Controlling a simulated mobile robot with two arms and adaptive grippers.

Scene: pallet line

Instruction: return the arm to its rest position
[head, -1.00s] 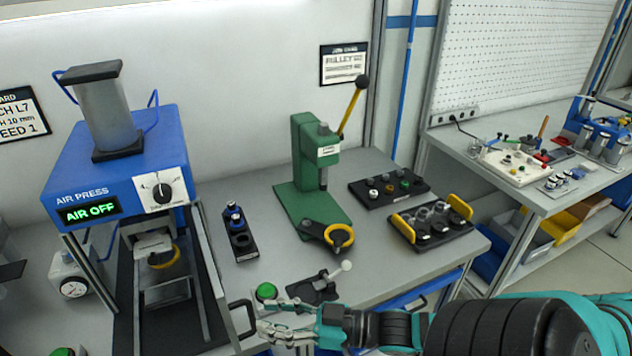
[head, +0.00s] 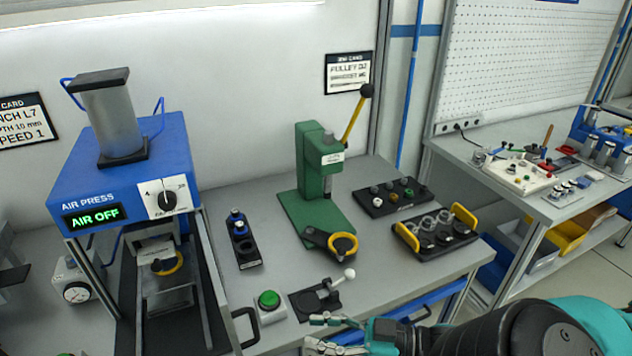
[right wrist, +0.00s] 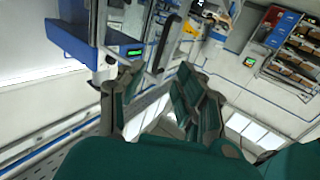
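My right gripper (head: 322,333) is at the bottom of the head view, its teal arm coming in from the lower right. It is in front of the table's near edge, just below a small black fixture with a white ball knob (head: 330,288). Its fingers are spread with nothing between them. The right wrist view also shows the open fingers (right wrist: 155,100), tilted, with a clear gap. My left gripper is in neither current view.
A blue air press (head: 125,195) reading AIR OFF stands at left. A green button (head: 269,300), a green lever press (head: 322,180) and a black tray with yellow handles (head: 436,230) are on the grey table. A second bench (head: 520,190) stands at right.

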